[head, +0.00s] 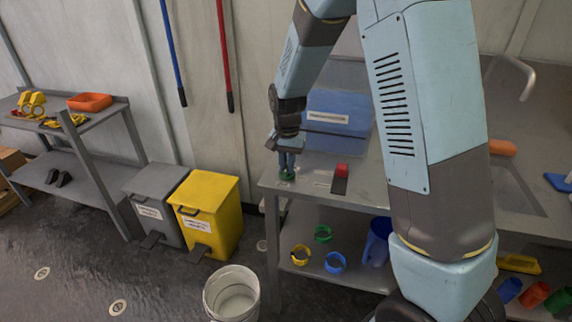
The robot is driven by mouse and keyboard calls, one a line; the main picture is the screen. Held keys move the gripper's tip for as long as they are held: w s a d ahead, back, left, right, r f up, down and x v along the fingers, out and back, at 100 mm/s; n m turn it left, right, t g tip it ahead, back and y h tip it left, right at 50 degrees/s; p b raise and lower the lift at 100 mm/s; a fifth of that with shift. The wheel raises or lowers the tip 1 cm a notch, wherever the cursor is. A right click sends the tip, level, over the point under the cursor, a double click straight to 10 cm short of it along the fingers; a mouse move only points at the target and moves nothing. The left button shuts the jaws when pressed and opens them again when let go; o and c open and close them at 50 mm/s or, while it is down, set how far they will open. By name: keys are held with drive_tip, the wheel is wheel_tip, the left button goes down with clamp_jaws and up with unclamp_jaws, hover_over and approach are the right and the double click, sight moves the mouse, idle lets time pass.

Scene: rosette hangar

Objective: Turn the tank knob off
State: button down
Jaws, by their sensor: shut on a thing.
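My gripper (287,163) points down at the left front corner of the grey workbench (306,182). Its fingers are shut on a small green knob-like piece (288,176) near the bench top. The fingers hide most of this piece, so its turn angle cannot be read. A blue tank-like box (352,108) with a white label stands behind my gripper on the bench, partly hidden by my arm.
Below the bench, a shelf holds a yellow ring (300,255), a green ring (323,234), a blue ring (335,263) and a blue jug (377,242). A white bucket (232,294), yellow bin (205,215) and grey bin (152,208) stand left.

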drive_tip(key=c, duration=1.1)
unclamp_jaws()
drive_tip(key=shift+r, duration=0.1)
wheel_tip(320, 180, up, 14)
drive_tip(key=shift+w+f, duration=0.1)
drive_tip(key=shift+f, duration=0.1)
drive_tip(key=s+d+r+n+t+y, duration=0.1)
drive_tip(key=s+d+r+n+t, duration=0.15)
drive_tip(key=s+d+r, duration=0.85)
drive_tip(key=s+d+t, duration=0.1)
drive_tip(key=s+d, duration=0.1)
drive_tip(key=s, duration=0.3)
drive_tip(key=s+d+n+t, duration=0.1)
drive_tip(key=s+d, duration=0.1)
drive_tip(key=s, duration=0.3)
drive_tip(key=s+d+t+h, duration=0.1)
drive_tip(key=s+d, duration=0.1)
drive_tip(key=s, duration=0.3)
drive_tip(key=shift+s+d+r+n, duration=0.1)
drive_tip(key=shift+s+d+n, duration=0.1)
drive_tip(key=shift+d+n, duration=0.2)
